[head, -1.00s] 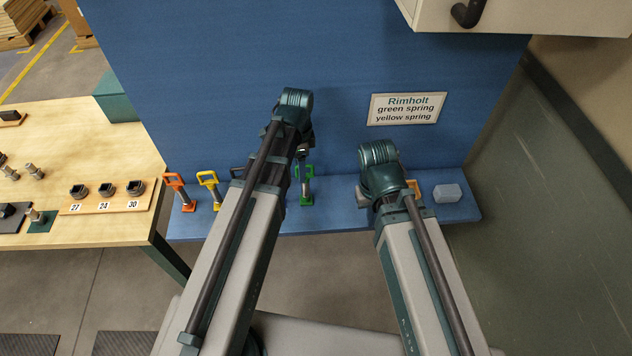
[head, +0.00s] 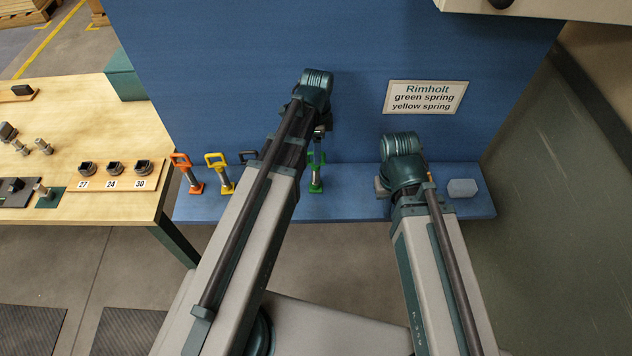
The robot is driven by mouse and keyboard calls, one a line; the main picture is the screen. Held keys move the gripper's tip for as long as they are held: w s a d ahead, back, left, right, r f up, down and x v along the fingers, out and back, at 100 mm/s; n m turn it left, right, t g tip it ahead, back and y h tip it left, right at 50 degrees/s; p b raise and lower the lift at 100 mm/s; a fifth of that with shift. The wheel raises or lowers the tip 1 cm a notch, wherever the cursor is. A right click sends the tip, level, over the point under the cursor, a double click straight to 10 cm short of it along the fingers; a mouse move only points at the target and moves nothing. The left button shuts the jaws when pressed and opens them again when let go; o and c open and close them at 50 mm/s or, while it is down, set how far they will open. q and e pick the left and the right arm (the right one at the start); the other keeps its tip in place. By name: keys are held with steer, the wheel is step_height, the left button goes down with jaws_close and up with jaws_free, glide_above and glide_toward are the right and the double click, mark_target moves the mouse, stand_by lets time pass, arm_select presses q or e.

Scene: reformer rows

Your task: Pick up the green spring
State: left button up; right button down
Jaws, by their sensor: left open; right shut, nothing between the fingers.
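The green spring (head: 316,180) stands upright on the blue shelf, just right of my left forearm. Its top is partly hidden by my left gripper. My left gripper (head: 321,131) is open at the top end of the spring; I cannot tell whether its fingers are around the handle. My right gripper (head: 382,187) is shut and empty, low over the shelf to the right of the spring, mostly hidden behind its own wrist.
On the blue shelf (head: 350,205) stand an orange spring (head: 195,187), a yellow spring (head: 226,187) and a dark-handled one (head: 248,155) partly behind my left arm. A grey block (head: 462,188) lies at right. A sign (head: 426,97) is on the blue panel. A wooden table (head: 90,120) is left.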

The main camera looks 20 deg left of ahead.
mark_target(316, 168)
arm_select(q)
steer(key=shift+s+f+b, duration=0.15)
steer(key=shift+f+b, duration=4.05)
steer(key=shift+f, duration=0.6)
steer(key=shift+r, duration=0.1)
jaws_close()
